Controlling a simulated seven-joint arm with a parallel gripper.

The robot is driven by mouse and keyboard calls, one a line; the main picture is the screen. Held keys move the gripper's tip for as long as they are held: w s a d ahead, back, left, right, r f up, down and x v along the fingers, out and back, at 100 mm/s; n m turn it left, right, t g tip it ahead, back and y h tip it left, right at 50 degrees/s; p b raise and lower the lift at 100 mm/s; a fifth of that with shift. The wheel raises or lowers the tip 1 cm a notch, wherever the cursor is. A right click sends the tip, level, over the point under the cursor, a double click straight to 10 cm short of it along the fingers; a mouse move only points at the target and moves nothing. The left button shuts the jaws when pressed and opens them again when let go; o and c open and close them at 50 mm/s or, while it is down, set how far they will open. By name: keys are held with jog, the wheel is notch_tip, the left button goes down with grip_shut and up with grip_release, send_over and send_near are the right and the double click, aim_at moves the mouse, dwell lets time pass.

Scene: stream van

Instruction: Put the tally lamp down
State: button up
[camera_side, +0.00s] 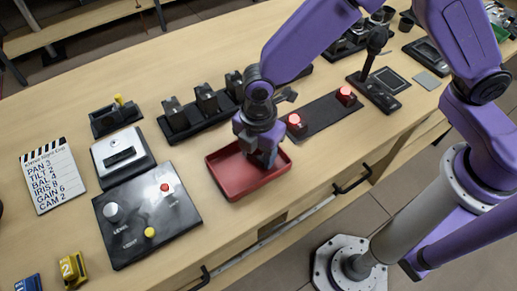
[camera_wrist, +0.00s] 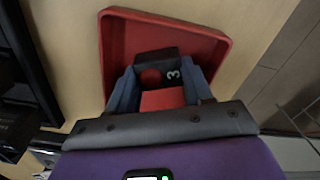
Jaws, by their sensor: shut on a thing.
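The tally lamp, a dark block with a red dome and a white 3 (camera_wrist: 172,58), is between my gripper's fingers (camera_wrist: 162,88) in the wrist view. My gripper (camera_side: 262,160) is shut on it, pointing down over the red tray (camera_side: 222,178). In the side view the fingers mostly hide the lamp. It is inside the tray's outline, low down; I cannot tell whether it touches the floor. The tray also shows in the wrist view (camera_wrist: 115,45). Two other red lamps, near (camera_side: 297,123) and far (camera_side: 346,95), glow on a black strip (camera_side: 322,115).
A black control panel (camera_side: 138,238) with knobs lies left of the tray. A black rack with several upright pieces (camera_side: 205,98) stands behind. A dark stand (camera_side: 375,90) is to the right. The table's front edge is close to the tray.

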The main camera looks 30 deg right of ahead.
aim_at(260, 152)
jog(key=o, duration=1.2)
jog(key=shift+c, duration=0.2)
notch_tip(260, 152, up, 12)
jog(key=shift+d+r, duration=0.1)
jog(key=shift+r, duration=0.05)
jog(key=s+d+r+m, duration=0.1)
jog(key=s+d+m, duration=0.4)
jog(key=d, duration=0.8)
jog(key=s+d+r+m, duration=0.1)
jog(key=s+d+m, duration=0.3)
jog(key=s+d, duration=0.7)
jog(key=shift+d+r+m, duration=0.4)
jog(key=shift+d, duration=0.8)
